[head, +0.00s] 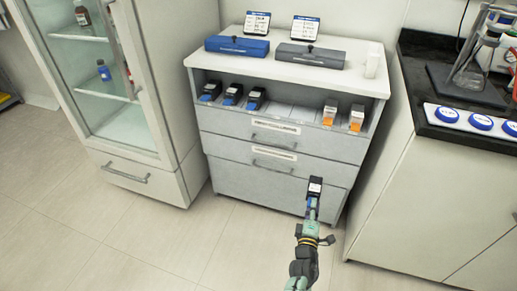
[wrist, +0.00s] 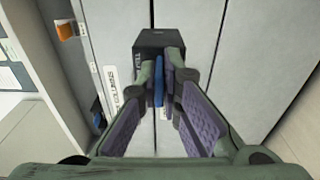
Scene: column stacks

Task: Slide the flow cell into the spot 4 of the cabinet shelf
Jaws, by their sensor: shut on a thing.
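The cabinet shelf (head: 284,113) is an open slot row in a grey cabinet. Several dark flow cells with blue parts, such as this one (head: 232,93), stand in its left part. Two white and orange boxes (head: 330,112) stand in its right part, with bare floor between the groups. My gripper (head: 313,201) is shut on a black flow cell (head: 315,186) with a white label, in front of the lower drawers and below shelf height. In the wrist view the held flow cell (wrist: 160,42) sits between the fingertips (wrist: 165,85), a blue part showing between them.
A blue case (head: 237,46) and a grey case (head: 310,56) lie on the cabinet top, with two small display cards behind. A glass-door fridge (head: 95,60) stands at left. A black-topped counter (head: 450,100) stands at right. The floor in front is clear.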

